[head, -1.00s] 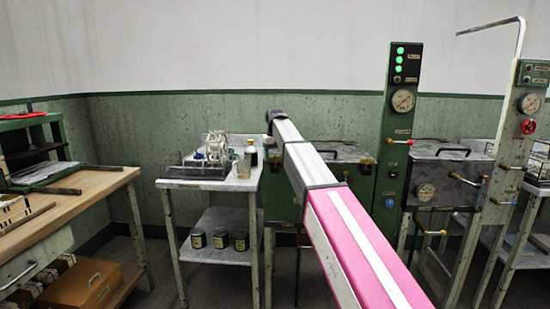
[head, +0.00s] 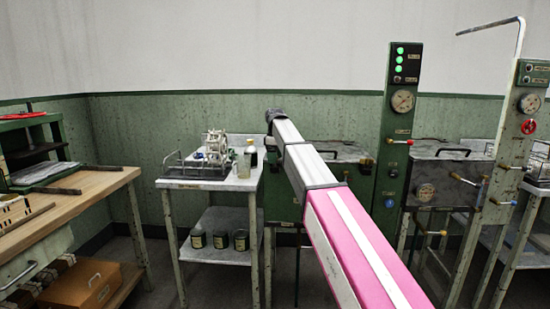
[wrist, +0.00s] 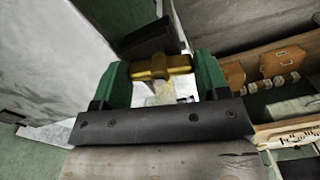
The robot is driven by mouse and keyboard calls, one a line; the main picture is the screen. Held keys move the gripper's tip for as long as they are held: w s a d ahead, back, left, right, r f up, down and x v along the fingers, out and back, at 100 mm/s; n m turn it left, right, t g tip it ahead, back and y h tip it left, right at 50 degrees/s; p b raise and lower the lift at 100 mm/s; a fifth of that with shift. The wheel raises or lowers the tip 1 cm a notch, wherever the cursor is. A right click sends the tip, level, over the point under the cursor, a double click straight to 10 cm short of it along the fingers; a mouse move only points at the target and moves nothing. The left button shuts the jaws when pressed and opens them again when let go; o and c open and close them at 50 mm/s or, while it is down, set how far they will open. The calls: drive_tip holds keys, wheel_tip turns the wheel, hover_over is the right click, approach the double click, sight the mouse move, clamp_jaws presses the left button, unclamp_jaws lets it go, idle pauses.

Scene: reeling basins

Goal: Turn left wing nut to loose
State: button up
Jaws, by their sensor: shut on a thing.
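A brass-yellow wing nut (wrist: 162,67) shows in the wrist view, lying crosswise between the green fingers of my gripper (wrist: 160,76). The gripper is shut on it, one finger at each end. A dark block (wrist: 150,40) sits just behind the nut. In the head view my arm reaches away over the green basin (head: 283,200), and my gripper and the wing nut are hidden there. I cannot tell how far the nut is turned.
A small table (head: 215,184) with a reeling device (head: 215,145) and bottles stands left of my arm. Green control posts (head: 398,130) and a grey lidded basin (head: 440,175) stand to the right. A wooden bench (head: 85,195) is at the far left.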

drive_tip(key=shift+r+n, duration=0.1)
drive_tip(key=shift+n, duration=1.4)
drive_tip(key=o, duration=0.9)
drive_tip(key=shift+o, duration=0.2)
wheel_tip(320, 180, up, 11)
